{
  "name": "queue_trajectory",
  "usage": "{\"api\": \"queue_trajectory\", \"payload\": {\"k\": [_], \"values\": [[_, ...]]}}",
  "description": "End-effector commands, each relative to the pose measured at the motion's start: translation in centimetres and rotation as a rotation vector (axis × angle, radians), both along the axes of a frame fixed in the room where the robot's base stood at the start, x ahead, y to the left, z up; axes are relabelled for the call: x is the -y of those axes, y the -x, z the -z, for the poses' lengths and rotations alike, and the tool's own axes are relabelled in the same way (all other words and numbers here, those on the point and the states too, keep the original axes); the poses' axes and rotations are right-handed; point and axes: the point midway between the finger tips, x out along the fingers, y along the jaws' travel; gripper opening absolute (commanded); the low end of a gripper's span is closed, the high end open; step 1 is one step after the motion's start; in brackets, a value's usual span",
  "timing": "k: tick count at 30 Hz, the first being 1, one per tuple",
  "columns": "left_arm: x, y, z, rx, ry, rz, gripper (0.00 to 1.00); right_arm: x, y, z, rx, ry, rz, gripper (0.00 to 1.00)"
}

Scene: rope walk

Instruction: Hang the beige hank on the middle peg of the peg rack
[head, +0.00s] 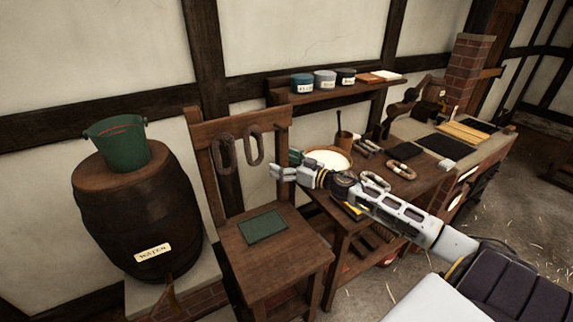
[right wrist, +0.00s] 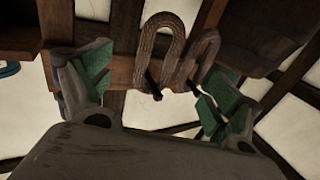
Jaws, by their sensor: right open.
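The peg rack (head: 275,114) is a wooden board across the top of a chair-like frame. Two brownish hanks hang side by side on it, a left one (head: 224,153) and a right one (head: 254,146). They also show in the right wrist view (right wrist: 148,52), beyond the fingers. A tan hank (head: 404,170) with a dark band lies on the bench, and a paler grey hank (head: 374,181) lies nearer. I cannot tell surely which is the beige one. My right gripper (head: 281,170) is open and empty, right of and below the hanging hanks. My left gripper is not in view.
A barrel (head: 140,220) with a green bucket (head: 118,143) stands at left. A green mat (head: 263,226) lies on the seat below the rack. The bench (head: 428,186) holds a bowl (head: 328,160). A wall shelf (head: 345,92) holds several jars.

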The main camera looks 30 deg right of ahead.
Motion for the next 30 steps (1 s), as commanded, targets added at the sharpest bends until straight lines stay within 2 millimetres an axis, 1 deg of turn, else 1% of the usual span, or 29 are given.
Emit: {"api": "queue_trajectory", "payload": {"k": [9,30], "values": [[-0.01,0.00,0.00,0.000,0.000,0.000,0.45,0.43,1.07,-0.03,0.000,0.000,-0.001,0.91],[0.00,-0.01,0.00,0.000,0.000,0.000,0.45,0.49,1.18,-0.04,0.000,0.000,0.000,0.91]]}}
